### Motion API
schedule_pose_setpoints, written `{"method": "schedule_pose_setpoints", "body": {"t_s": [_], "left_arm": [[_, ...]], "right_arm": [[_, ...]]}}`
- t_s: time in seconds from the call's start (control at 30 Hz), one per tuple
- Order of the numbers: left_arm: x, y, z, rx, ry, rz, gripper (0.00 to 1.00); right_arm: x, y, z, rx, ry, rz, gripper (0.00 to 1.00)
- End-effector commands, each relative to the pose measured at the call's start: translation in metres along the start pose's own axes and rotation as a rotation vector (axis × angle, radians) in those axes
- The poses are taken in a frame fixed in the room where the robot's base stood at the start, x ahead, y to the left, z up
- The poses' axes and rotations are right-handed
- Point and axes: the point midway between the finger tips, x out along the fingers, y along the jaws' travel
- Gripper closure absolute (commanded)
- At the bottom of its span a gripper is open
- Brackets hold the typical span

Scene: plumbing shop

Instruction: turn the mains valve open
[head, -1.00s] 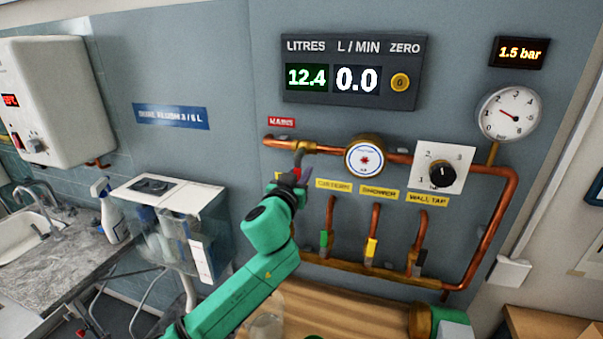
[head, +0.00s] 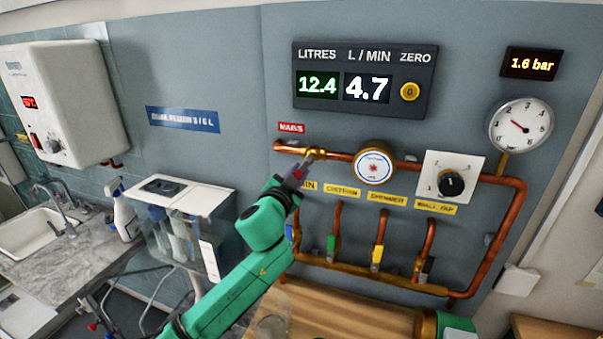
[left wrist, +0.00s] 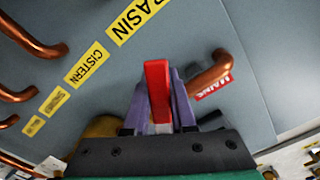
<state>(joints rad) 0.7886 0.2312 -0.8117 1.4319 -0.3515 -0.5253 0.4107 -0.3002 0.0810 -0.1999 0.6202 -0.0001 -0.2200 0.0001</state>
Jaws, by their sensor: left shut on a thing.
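The mains valve (head: 313,154) is a brass body on the upper copper pipe, right of the red MAINS label (head: 291,127). Its red lever shows in the left wrist view (left wrist: 157,88), between the purple fingers. My left gripper (head: 298,173) is shut on this lever, just below and left of the valve body; the fingers (left wrist: 158,105) also show in the left wrist view. The lever slants down and left from the valve. The fingers hide part of it in the head view. The flow display (head: 367,88) reads 4.7 L/MIN. My right gripper is not in view.
Right of the valve are a round meter (head: 374,165), a dial knob (head: 451,184) and a pressure gauge (head: 521,125). Lower branch pipes carry green (head: 331,247) and yellow (head: 377,256) handles. A clear-sided cistern (head: 182,226) stands left of my arm.

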Motion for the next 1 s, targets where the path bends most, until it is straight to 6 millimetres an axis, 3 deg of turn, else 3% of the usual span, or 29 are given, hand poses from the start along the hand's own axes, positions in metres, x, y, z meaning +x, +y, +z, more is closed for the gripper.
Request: {"method": "schedule_pose_setpoints", "body": {"t_s": [0.53, 0.57, 0.6, 0.63, 1.0], "left_arm": [[0.0, -0.0019, 0.0, 0.037, 0.0, 0.0, 1.0], [0.0, -0.0019, -0.0001, 0.036, 0.0, 0.0, 0.69], [0.0, -0.0019, -0.0001, 0.036, 0.0, 0.0, 0.53], [0.0, -0.0019, -0.0001, 0.036, 0.0, 0.0, 0.46], [-0.0027, -0.0017, 0.0006, 0.035, 0.0, -0.001, 0.46]], "right_arm": [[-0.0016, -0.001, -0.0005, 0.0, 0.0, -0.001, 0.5], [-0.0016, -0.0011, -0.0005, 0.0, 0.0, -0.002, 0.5], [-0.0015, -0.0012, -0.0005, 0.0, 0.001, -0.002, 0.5], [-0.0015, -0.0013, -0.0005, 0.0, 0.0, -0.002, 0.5], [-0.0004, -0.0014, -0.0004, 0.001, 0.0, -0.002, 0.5]]}}
